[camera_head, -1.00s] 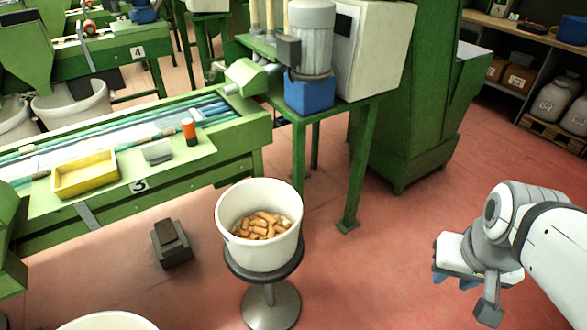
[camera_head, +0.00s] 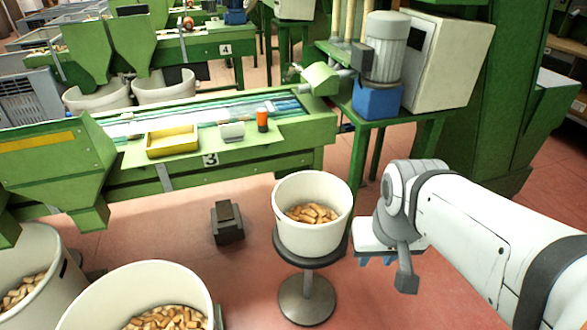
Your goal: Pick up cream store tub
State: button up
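Several cream tubs are in view, and I cannot tell which is the store tub. One cream tub (camera_head: 312,233) with corks (camera_head: 312,213) in it stands upright on a dark round stool (camera_head: 308,300) at the centre. Two larger cream tubs with corks stand at the lower left: one (camera_head: 135,283) cut by the bottom edge, the other (camera_head: 35,255) by the left edge. My gripper (camera_head: 376,262) is just right of the stool tub and looks apart from it.
A green sorting bench marked 3 (camera_head: 250,158) runs behind the tubs, with a yellow tray (camera_head: 172,140) and an orange-black cylinder (camera_head: 262,120) on it. A dark pedal-like block (camera_head: 228,223) sits on the floor left of the stool. Two more cream tubs (camera_head: 165,88) stand behind the bench.

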aim_at(313, 209)
jog(key=z, duration=0.05)
jog(key=i, duration=1)
jog(key=u, duration=0.05)
